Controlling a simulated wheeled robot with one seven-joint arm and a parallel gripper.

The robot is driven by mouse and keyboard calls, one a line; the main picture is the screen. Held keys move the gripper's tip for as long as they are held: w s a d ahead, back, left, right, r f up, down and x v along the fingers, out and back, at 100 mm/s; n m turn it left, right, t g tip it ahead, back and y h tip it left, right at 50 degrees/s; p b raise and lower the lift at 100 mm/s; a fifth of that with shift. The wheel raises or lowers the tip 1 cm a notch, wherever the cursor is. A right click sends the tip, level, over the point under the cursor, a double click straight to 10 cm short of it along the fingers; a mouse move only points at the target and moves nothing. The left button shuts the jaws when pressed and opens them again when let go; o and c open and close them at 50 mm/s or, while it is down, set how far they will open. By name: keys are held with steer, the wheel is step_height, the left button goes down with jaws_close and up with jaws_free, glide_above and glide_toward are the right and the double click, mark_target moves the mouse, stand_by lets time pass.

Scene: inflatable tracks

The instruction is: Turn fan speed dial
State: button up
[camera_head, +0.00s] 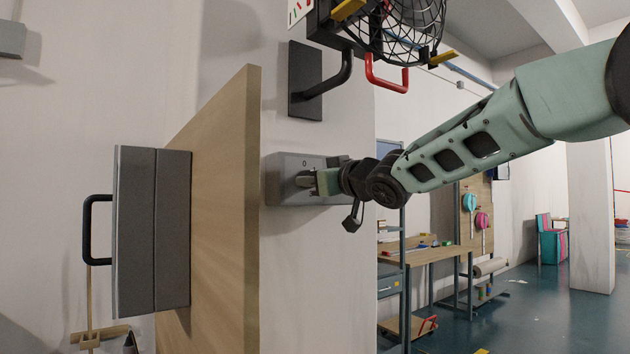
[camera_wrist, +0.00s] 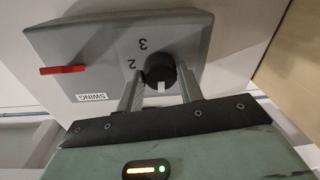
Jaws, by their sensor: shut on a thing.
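The fan speed dial (camera_wrist: 160,69) is a round black knob with a pale pointer mark on a grey control box (camera_wrist: 90,48). The numbers 2 and 3 show beside it in the wrist view. My gripper (camera_wrist: 158,88) has one finger on each side of the dial and is shut on it. The pointer mark faces toward my gripper. In the head view the grey box (camera_head: 280,190) is fixed to the wall and my gripper (camera_head: 308,181) reaches its front from the right. There the dial is hidden by the fingers.
A red switch (camera_wrist: 63,70) and a SWING label (camera_wrist: 91,97) are on the same box. A wooden panel (camera_head: 225,190) stands close left of the box.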

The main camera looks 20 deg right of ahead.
steer(key=shift+f, duration=0.1)
stand_by(0.4)
steer(key=o, duration=1)
steer(key=p+v, duration=0.5)
steer(key=v, duration=1.2)
steer(key=shift+s+p, duration=0.2)
steer(key=shift+p, duration=0.2)
